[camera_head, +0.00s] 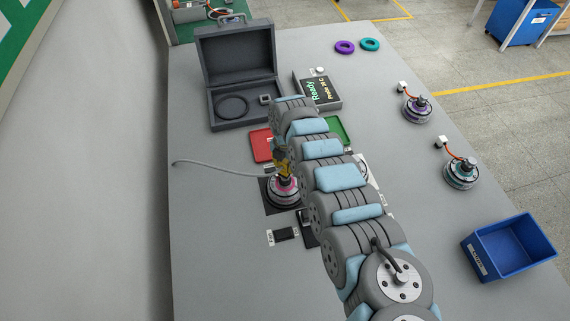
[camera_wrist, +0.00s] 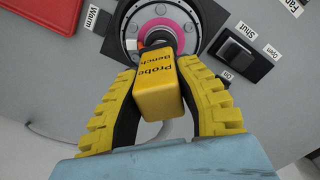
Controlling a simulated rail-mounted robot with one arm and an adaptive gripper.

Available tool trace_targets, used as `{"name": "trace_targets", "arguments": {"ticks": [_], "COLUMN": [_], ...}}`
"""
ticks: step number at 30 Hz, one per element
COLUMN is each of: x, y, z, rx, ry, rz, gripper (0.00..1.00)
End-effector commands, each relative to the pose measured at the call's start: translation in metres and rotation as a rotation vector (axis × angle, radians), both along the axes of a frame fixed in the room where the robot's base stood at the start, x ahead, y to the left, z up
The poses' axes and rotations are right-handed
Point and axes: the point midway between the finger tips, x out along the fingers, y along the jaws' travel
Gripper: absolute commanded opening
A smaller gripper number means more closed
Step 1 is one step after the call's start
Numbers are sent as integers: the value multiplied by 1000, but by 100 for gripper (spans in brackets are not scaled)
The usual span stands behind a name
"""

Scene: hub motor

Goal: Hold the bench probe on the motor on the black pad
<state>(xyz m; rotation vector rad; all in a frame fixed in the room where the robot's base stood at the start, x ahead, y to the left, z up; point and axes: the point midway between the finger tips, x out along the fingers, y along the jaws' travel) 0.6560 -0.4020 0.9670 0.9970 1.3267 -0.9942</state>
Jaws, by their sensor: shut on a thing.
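The motor (camera_head: 284,193), with a pink ring, sits on the black pad (camera_head: 270,208) near the table's middle. In the wrist view the motor (camera_wrist: 161,11) is at the top, on the dark pad (camera_wrist: 208,14). My gripper (camera_wrist: 158,72) is shut on the yellow bench probe (camera_wrist: 160,98), its ribbed fingers on both sides. The probe is over the motor, its dark end toward the motor's centre. I cannot tell whether that end touches. In the head view my arm partly hides the gripper (camera_head: 281,160).
A red tray (camera_head: 261,145) and green tray (camera_head: 341,130) flank my arm. A display (camera_head: 318,91) reads "Ready". An open grey case (camera_head: 236,75) stands behind. Two other motors (camera_head: 416,108) (camera_head: 461,172) and a blue bin (camera_head: 509,250) are right. A grey cable (camera_head: 215,166) crosses the left.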

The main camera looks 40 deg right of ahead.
Motion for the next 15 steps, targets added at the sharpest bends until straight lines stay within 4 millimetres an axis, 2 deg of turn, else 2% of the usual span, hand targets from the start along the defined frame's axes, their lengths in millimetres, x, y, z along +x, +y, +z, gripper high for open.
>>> {"name": "trace_targets", "arguments": {"ticks": [5,15], "x": [-1,-1], "y": [0,0], "z": [4,32], "rx": [1,0], "ry": [1,3], "rz": [0,0], "gripper": [0,0]}}
